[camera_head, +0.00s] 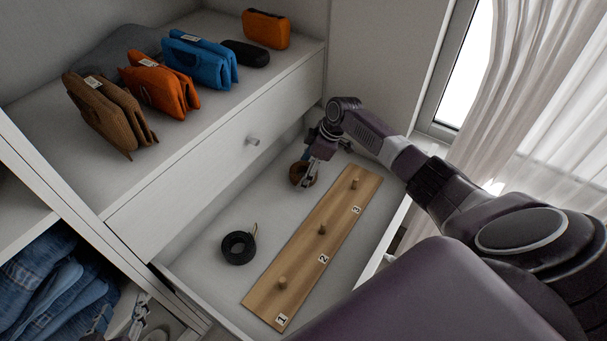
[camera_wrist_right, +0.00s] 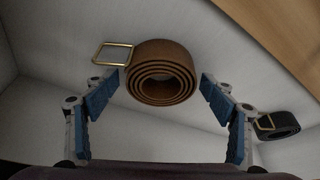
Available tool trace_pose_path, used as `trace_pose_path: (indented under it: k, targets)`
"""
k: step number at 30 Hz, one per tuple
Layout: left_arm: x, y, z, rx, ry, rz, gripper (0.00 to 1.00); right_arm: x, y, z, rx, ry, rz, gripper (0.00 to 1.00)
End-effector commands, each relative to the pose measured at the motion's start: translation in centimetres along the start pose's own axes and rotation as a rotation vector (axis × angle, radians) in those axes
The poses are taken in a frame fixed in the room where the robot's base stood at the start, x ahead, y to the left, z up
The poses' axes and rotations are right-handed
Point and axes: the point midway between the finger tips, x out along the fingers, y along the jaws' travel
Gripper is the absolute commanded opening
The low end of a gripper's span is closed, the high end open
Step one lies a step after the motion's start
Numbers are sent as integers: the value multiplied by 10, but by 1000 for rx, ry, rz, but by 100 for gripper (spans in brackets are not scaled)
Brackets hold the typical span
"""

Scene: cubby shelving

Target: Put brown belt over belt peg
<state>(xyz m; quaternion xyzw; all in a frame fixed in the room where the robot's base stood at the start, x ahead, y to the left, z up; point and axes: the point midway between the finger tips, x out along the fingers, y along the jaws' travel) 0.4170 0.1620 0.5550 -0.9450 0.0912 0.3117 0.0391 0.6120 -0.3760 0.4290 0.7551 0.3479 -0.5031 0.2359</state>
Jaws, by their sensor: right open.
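The coiled brown belt (camera_head: 296,172) lies at the far end of the open drawer. In the right wrist view the brown belt (camera_wrist_right: 163,56) shows its coil and a gold buckle, between the open fingers of my right gripper (camera_wrist_right: 162,84). I see a gap between coil and fingers on both sides. In the head view my right gripper (camera_head: 308,182) is over the belt and partly covers it. A wooden board (camera_head: 302,258) carries peg 1 (camera_head: 283,282), peg 2 (camera_head: 322,229) and peg 3 (camera_head: 355,183), all bare.
A coiled black belt (camera_head: 238,248) lies in the drawer left of the board; it also shows in the wrist view (camera_wrist_right: 277,126). Drawer walls surround the belts. Folded bags and cases stand on the shelf (camera_head: 200,122) above. Jeans (camera_head: 55,290) fill a lower left cubby.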

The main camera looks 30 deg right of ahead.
Motion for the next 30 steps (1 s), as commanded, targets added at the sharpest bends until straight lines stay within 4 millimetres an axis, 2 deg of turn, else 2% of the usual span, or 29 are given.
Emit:
trace_pose_path:
  k: [4,17,26,30]
  targets:
    - [0,0,0,0,-1,0,40,0,0,0,0,0,0,75]
    - [0,0,0,0,-2,-1,40,0,0,0,0,0,-1,28]
    - [0,0,1,0,-6,-1,40,-2,0,-1,0,1,0,27]
    - [-2,-1,7,-1,-37,-1,40,-6,0,-3,-1,1,0,27]
